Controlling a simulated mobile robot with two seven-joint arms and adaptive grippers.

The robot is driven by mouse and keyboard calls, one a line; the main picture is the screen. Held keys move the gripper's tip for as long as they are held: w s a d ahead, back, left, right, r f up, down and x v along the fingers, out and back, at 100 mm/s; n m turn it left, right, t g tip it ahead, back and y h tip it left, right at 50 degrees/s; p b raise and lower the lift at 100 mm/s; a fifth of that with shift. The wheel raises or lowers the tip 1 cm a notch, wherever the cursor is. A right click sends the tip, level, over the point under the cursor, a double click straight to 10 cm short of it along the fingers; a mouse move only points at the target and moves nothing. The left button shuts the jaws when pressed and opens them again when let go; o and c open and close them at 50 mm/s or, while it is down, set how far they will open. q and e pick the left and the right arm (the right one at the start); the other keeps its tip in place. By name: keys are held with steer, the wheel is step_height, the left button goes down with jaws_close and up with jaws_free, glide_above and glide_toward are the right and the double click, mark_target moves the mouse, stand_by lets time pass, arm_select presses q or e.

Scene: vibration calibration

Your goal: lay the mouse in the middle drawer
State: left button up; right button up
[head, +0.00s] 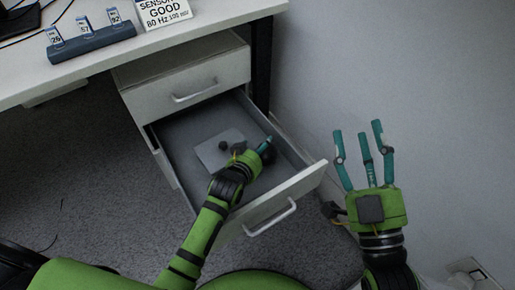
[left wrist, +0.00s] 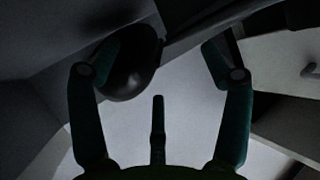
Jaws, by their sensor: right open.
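The middle drawer (head: 180,135) is pulled out below the shut top drawer (head: 190,80). The mouse looks like a dark rounded thing (head: 269,153) inside it by the right wall, partly hidden by my left gripper. My left gripper (head: 252,146) is down in the drawer. In the left wrist view its fingers (left wrist: 158,50) are spread apart, and the dark mouse (left wrist: 130,65) is beside and partly behind the left finger; I cannot tell if they touch. My right gripper (head: 362,135) is open and empty, right of the drawer, fingers pointing up.
A pale flat item (head: 212,153) lies on the drawer floor. The drawer front (head: 300,190) with its handle sticks out toward me. The desk top (head: 100,65) holds a blue rack (head: 90,40) and a sign (head: 163,10). A grey wall (head: 420,60) is at the right.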

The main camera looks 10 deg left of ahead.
arm_select(q)
steer(key=shift+r, duration=0.1)
steer(key=shift+r, duration=0.15)
steer(key=p+v, duration=0.1)
steer(key=v, duration=0.1)
steer(key=shift+s+r, duration=0.15)
steer(key=shift+s, duration=0.2)
arm_select(e)
steer(key=d+f+m+g+h+p, duration=0.1)
steer(key=d+f+g+h, duration=0.15)
steer(key=f, duration=0.35)
steer(key=d+f+m+g+h+p, duration=0.1)
steer(key=f+g+h, duration=0.1)
steer(key=f+g, duration=0.35)
arm_select(q)
steer(key=p+v, duration=0.1)
steer(key=v, duration=0.8)
steer(key=shift+p, duration=0.3)
arm_select(e)
steer(key=s+d+f+g+h, duration=0.2)
steer(key=s+d+f+g, duration=0.3)
steer(key=s+f, duration=0.3)
step_height(320, 180, down, 3)
steer(key=shift+f+m+g, duration=0.2)
steer(key=shift+m+g, duration=0.1)
steer(key=shift+g, duration=0.5)
